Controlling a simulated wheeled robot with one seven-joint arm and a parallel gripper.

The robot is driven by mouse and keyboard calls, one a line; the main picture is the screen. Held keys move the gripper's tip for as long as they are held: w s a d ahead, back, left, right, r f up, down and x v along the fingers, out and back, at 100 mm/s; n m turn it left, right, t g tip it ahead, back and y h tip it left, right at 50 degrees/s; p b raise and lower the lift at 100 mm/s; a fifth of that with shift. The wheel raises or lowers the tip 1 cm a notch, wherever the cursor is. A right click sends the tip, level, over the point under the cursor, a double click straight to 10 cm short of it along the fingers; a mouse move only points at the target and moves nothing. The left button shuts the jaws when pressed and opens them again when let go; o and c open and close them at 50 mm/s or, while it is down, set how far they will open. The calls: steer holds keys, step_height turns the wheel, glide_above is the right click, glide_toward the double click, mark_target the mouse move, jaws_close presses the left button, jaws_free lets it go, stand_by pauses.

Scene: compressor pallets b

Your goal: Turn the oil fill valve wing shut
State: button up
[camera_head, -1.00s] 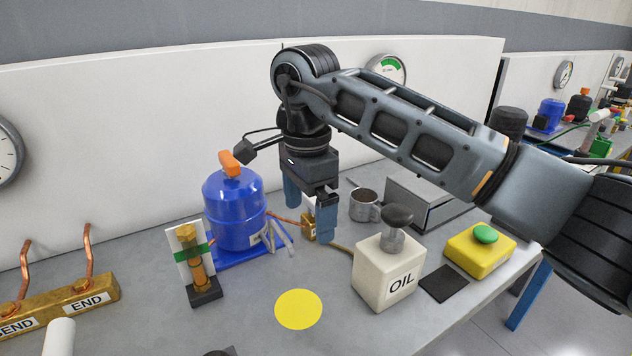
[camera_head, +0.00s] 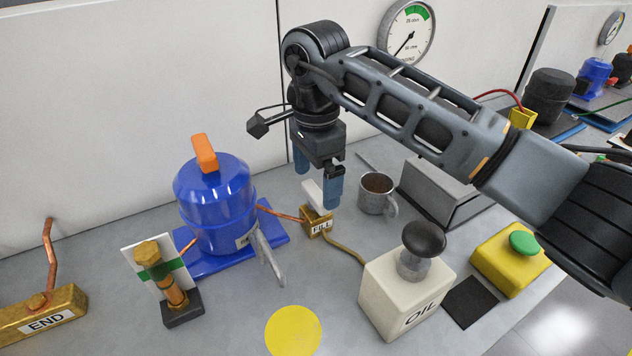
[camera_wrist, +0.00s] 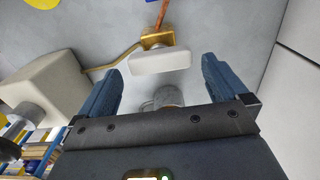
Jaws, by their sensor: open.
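The oil fill valve is a small brass block (camera_head: 318,230) labelled FILL, with a white wing handle (camera_head: 312,194) on top. It stands on the bench right of the blue compressor (camera_head: 217,207), with a copper pipe and a tan hose joined to it. My gripper (camera_head: 317,186) is open and points down just above and behind the wing, one blue finger partly overlapping its right side. In the wrist view the white wing (camera_wrist: 160,61) lies crosswise ahead of the gap between the fingers (camera_wrist: 160,72), apart from both. The brass block (camera_wrist: 157,38) is partly hidden behind the wing.
A metal mug (camera_head: 377,195) and a grey box (camera_head: 440,190) stand right of the valve. The white OIL container (camera_head: 390,305) with a black knob is in front. A yellow box with green button (camera_head: 510,258) is further right. A yellow disc (camera_head: 293,331) marks the front bench.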

steer(key=shift+f, duration=1.3)
steer(key=shift+c, duration=0.4)
steer(key=c, duration=0.8)
